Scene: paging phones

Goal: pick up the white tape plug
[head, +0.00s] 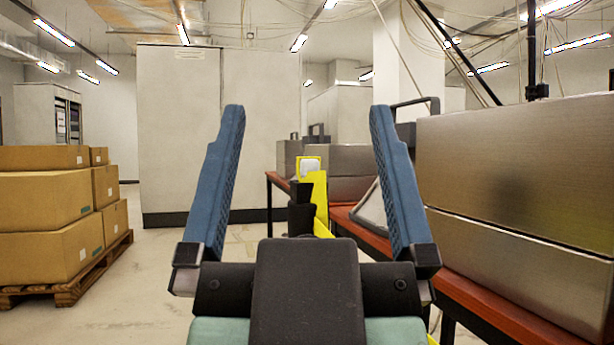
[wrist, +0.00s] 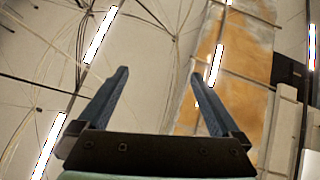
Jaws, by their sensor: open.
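My gripper (head: 308,110) is open and points upward in the middle of the head view, with its two blue fingers wide apart and nothing between them. In the wrist view, my gripper (wrist: 160,73) is also open and empty, with the ceiling behind it. A small white piece (head: 310,166) shows beyond the gripper, between the fingers, at the top of a yellow part. It may be the white tape plug, but it is too small to be sure. The wrist view shows no plug.
A red-topped table (head: 367,235) runs along the right with a large metal case (head: 515,170) on it. More metal cases (head: 345,160) stand farther back. Cardboard boxes (head: 50,200) sit on a pallet (head: 75,280) at left. Open floor lies left of centre before a pale cabinet (head: 180,130).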

